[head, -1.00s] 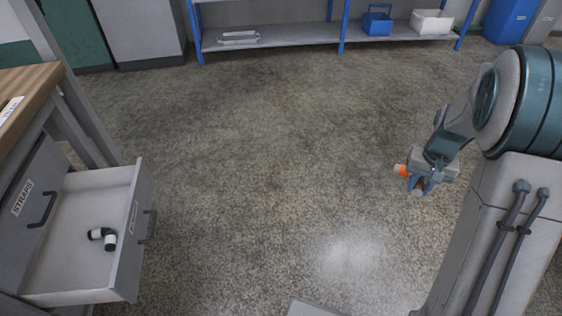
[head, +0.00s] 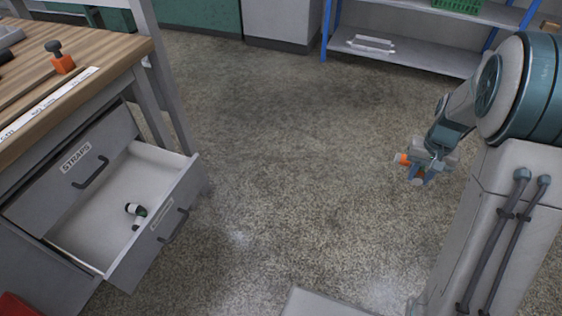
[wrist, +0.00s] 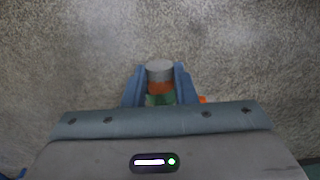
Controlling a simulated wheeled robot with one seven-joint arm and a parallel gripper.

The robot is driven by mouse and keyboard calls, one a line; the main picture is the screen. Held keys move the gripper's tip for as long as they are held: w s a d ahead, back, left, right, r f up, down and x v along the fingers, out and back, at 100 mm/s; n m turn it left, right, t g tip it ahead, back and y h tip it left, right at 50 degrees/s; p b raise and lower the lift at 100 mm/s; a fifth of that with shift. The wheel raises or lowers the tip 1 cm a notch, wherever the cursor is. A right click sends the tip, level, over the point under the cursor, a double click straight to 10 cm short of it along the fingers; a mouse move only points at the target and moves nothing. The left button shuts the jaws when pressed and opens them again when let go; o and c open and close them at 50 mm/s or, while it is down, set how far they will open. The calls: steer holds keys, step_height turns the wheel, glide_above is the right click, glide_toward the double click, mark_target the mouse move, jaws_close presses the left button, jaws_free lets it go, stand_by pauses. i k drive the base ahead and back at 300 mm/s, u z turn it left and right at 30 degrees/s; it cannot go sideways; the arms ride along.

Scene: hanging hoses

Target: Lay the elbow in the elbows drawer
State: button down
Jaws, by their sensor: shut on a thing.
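My gripper (head: 426,173) is out over the floor at the right, well away from the drawer. It is shut on the elbow (head: 403,159), whose orange end sticks out to the left. In the wrist view the elbow (wrist: 160,87) shows a grey end, an orange band and a green part between the blue fingers; its lower part is hidden by the gripper body. An open drawer (head: 105,228) stands out from the bench at the left. Its front label is too small to read. A dark green, black and white fitting (head: 135,212) lies inside it.
A shut drawer marked STRAPS (head: 75,170) sits above the open one. The wooden bench top (head: 110,50) holds an orange and black part (head: 62,60). A blue-framed shelf (head: 410,55) stands at the back. The floor between drawer and gripper is clear.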

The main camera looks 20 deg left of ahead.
mark_target(162, 194)
steer(key=u, duration=0.6)
steer(key=i, duration=0.55)
steer(key=u, duration=0.65)
